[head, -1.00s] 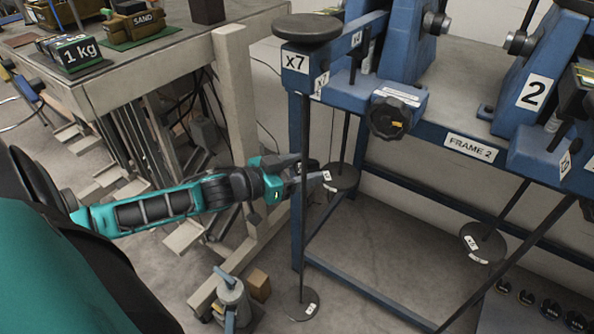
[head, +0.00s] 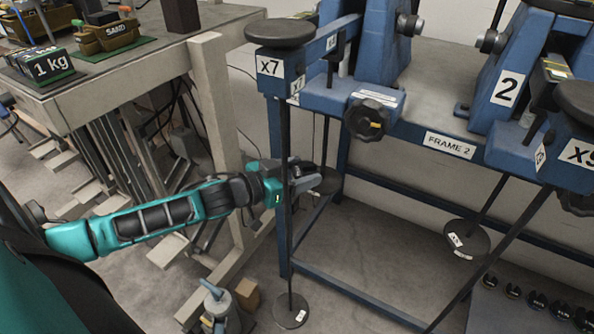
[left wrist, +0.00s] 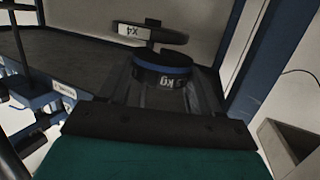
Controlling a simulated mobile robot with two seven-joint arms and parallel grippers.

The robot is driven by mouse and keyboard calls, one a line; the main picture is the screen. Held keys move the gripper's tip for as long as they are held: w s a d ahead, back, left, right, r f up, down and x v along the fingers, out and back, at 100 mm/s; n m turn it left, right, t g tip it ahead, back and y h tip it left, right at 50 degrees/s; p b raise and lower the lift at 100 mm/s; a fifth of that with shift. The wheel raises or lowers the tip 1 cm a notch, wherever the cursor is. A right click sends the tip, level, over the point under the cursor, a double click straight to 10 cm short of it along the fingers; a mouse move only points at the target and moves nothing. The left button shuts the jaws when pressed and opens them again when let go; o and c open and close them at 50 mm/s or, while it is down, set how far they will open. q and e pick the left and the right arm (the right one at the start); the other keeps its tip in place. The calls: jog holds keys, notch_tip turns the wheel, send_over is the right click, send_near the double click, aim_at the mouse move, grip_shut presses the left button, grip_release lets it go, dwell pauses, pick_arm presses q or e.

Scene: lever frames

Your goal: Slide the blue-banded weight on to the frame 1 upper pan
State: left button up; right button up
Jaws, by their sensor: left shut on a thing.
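The blue-banded weight (left wrist: 162,72) is a dark, short cylinder marked in kg. In the left wrist view it sits between the fingers of my left gripper (left wrist: 160,88), which is shut on it. In the head view my left gripper (head: 300,178) is behind the thin rod under the x7 pan, next to a hanging dark disc (head: 327,182) that it partly covers; the weight cannot be made out there. A tag reading X4 (left wrist: 134,31) is on a dark piece just beyond the weight. No label for frame 1 is readable. My right gripper is not in view.
The blue frame 2 (head: 450,145) fills the right, with the x7 pan (head: 281,33) at its corner. Its rod ends in a low disc (head: 290,310). Another disc (head: 467,240) hangs further right. A bench (head: 110,65) with a 1 kg block stands left.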

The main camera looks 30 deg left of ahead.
aim_at(322, 167)
pick_arm(q)
jog(key=shift+w+d+r, duration=0.1)
jog(key=shift+w+d, duration=0.2)
jog(key=shift+w, duration=0.1)
jog(key=shift+w+d, duration=0.45)
jog(key=shift+w, duration=0.05)
jog(key=shift+w+d+p, duration=0.3)
jog(key=shift+w+d, duration=0.3)
jog(key=shift+w, duration=0.05)
dwell(1.0)
jog(key=shift+f, duration=0.4)
dwell(0.5)
jog(key=o, duration=1.3)
jog(key=shift+s+f, duration=0.1)
jog(key=shift+f, duration=0.1)
jog(key=shift+s+r, duration=0.1)
